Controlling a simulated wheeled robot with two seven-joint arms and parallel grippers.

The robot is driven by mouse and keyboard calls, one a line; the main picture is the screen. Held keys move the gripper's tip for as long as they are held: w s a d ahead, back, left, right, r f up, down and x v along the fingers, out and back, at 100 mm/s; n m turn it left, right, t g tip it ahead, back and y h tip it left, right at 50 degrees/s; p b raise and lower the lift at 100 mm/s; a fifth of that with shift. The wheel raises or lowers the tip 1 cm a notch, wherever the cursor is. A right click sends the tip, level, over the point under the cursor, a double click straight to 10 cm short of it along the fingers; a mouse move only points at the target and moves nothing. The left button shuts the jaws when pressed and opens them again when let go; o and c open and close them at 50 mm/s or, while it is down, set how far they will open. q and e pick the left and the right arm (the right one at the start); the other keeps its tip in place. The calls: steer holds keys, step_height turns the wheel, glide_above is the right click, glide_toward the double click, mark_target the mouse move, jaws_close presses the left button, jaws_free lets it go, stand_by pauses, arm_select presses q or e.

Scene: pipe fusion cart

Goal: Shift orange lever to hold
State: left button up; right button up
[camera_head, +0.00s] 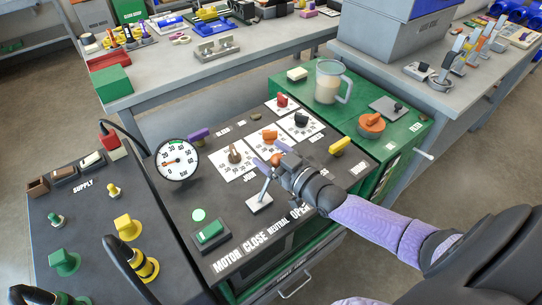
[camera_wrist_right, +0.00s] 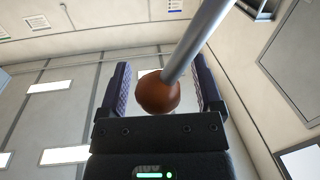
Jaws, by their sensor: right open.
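The orange ball-knob lever (camera_head: 265,187) rises from a small white base on the dark panel and leans up and to the right. My right gripper (camera_head: 273,154) is at its top, with the fingers on either side of the orange knob. In the right wrist view the knob (camera_wrist_right: 158,92) sits between the two open fingers, with gaps to both, and its grey rod runs up to the right. The labels CLOSE, NEUTRAL and OPEN are printed in front of the base; I cannot read a hold label. My left gripper is not in view.
A pressure gauge (camera_head: 178,161) stands left of the lever. White dial plates with brown, orange and black knobs lie just behind my gripper. A green button box (camera_head: 210,233) is at front left, a yellow handle (camera_head: 340,146) at right. A clear jug (camera_head: 328,82) stands behind.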

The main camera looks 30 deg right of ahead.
jaws_close()
stand_by(0.4)
